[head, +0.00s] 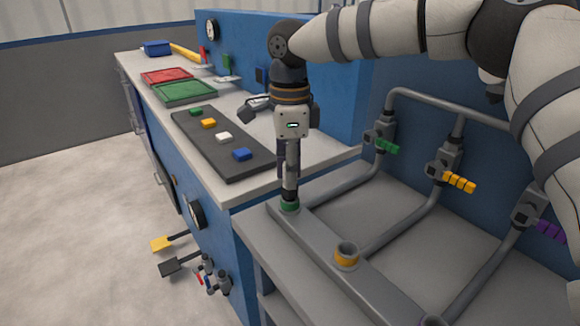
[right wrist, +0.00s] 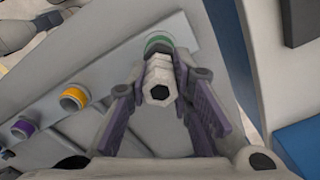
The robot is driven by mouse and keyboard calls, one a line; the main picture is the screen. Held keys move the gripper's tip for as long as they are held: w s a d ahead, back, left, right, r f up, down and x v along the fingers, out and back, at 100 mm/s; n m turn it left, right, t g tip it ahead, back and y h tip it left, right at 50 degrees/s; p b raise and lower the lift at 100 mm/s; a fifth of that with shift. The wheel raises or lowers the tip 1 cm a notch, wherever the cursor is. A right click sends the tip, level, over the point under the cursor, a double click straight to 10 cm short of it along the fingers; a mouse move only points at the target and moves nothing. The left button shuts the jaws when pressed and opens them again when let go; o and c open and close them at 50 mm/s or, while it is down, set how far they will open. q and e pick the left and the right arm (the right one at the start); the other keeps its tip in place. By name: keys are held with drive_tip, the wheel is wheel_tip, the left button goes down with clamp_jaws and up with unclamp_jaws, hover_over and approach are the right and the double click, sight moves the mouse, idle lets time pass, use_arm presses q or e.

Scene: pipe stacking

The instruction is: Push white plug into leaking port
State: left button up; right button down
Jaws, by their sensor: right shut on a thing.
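My right gripper (head: 289,172) points down above the near pipe and is shut on the white plug (right wrist: 157,78). In the right wrist view the plug is a pale hexagonal piece with a dark hole in its end, between the purple-grey fingers of the gripper (right wrist: 160,92). The plug's lower end is at the green-ringed port (head: 289,206), which also shows in the right wrist view (right wrist: 158,42). I cannot tell how deep the plug sits in it. No leak is visible at the ports. My left gripper is not in view.
A yellow-ringed port (head: 346,255) and a purple-ringed port (right wrist: 23,128) lie farther along the pipe. Valves with green (head: 387,146), yellow (head: 458,183) and purple (head: 550,230) handles stand behind. A dark mat (head: 190,133) with coloured blocks lies on the bench.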

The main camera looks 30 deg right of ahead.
drive_tip(key=shift+f, duration=0.25)
drive_tip(key=shift+f, duration=0.15)
drive_tip(key=c, duration=1.3)
unclamp_jaws()
drive_tip(key=shift+c, duration=0.2)
wheel_tip(320, 180, up, 12)
drive_tip(key=shift+r, duration=0.1)
